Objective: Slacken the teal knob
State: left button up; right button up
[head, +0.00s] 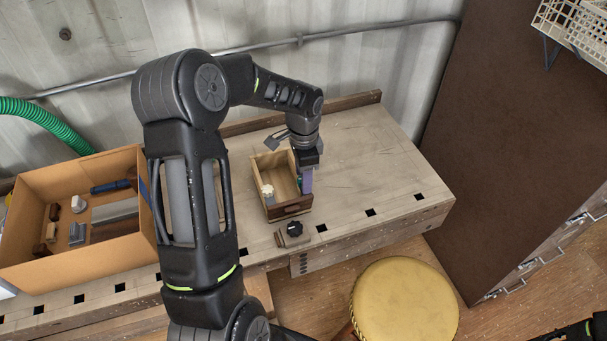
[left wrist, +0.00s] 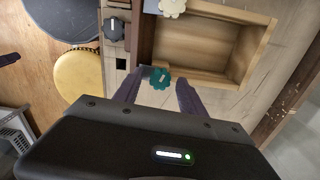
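The teal knob (left wrist: 160,78) sits at the side of a small open wooden box in the left wrist view, with a pale mark on its face. In the head view only a sliver of teal (head: 299,181) shows beside my gripper. My left gripper (left wrist: 158,92) is open, its two purple fingers on either side of the knob; I cannot tell if they touch it. In the head view the left gripper (head: 307,181) points down at the box's right side. My right gripper is not in view; only a dark bit of my right arm shows at bottom right.
The wooden box (head: 280,211) stands on the workbench (head: 370,150) with a cream knob (head: 267,190) on its left side. A black knob (head: 294,228) on a small block is in front. A cardboard box (head: 25,265) of parts is left; a yellow stool (head: 405,305) is below.

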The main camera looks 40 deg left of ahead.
pick_arm(q)
grip_shut()
dwell(0.3)
dwell(0.4)
jog(key=shift+f+n+b, duration=0.1)
jog(key=shift+n+b, duration=0.9)
jog(key=shift+n, duration=0.2)
jog(key=n+b, duration=0.2)
jog(key=n, duration=0.2)
jog(key=n+b, duration=0.1)
jog(key=n, duration=0.3)
jog(key=shift+b, duration=0.3)
jog(key=shift+a+n+b, duration=0.1)
jog(key=shift+n+b, duration=0.3)
jog(key=shift+n, duration=1.9)
